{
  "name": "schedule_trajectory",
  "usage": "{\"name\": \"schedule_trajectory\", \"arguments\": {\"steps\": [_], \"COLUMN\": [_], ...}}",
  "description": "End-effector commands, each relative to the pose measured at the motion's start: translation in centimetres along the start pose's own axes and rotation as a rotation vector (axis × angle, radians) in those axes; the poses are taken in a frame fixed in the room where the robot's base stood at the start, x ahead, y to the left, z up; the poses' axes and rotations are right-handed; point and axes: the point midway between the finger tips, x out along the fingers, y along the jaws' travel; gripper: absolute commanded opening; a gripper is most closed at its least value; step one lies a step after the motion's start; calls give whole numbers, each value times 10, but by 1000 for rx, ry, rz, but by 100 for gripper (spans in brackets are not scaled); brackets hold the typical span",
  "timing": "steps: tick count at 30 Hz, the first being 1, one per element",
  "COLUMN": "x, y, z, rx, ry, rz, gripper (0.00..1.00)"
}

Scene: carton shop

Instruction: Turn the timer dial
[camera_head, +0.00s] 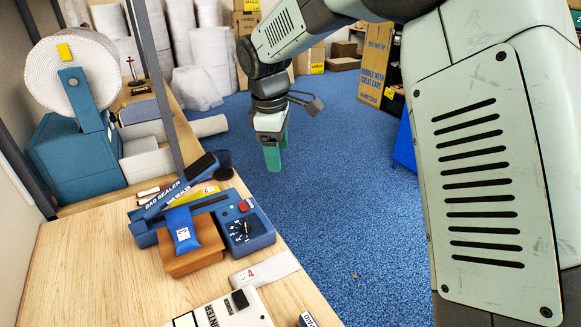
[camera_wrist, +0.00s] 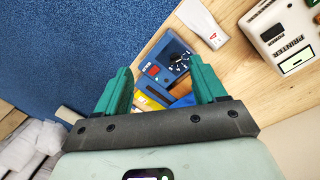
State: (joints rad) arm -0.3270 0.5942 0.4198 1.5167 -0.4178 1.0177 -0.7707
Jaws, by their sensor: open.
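The timer dial (camera_head: 240,228) is a black round knob with white marks around it, on the blue control box of the bag sealer (camera_head: 162,236) on the wooden table. In the wrist view the dial (camera_wrist: 180,65) shows beyond my fingers, toward the right one. My gripper (camera_head: 273,158) has green fingers and hangs over the blue floor, beyond the table's right edge, up and to the right of the dial in the head view. In the wrist view my gripper (camera_wrist: 160,90) is open and empty, apart from the dial.
A blue packet (camera_head: 188,236) lies over a brown block (camera_head: 190,262) at the sealer's front. A white printer (camera_head: 228,310) and a pale bag (camera_head: 265,268) lie nearer. A bubble-wrap roll (camera_head: 75,75) stands at the left. Open floor (camera_head: 340,200) lies right of the table.

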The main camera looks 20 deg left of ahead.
Motion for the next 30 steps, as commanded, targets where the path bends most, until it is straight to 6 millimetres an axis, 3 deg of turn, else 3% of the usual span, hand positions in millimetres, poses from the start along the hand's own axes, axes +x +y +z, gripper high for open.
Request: {"name": "schedule_trajectory", "arguments": {"steps": [1, 3, 9, 13, 19, 30], "x": [25, 53, 114, 132, 151, 218], "y": [1, 2, -5, -9, -12, -22], "z": [-23, -49, -97, -109, -112, -114], "rx": [-71, -164, -337, -383, -391, -389], "ry": [13, 29, 67, 78, 79, 79], "rz": [-31, -58, -115, -130, -133, -133], "gripper": [70, 70, 70, 70, 70, 70]}}
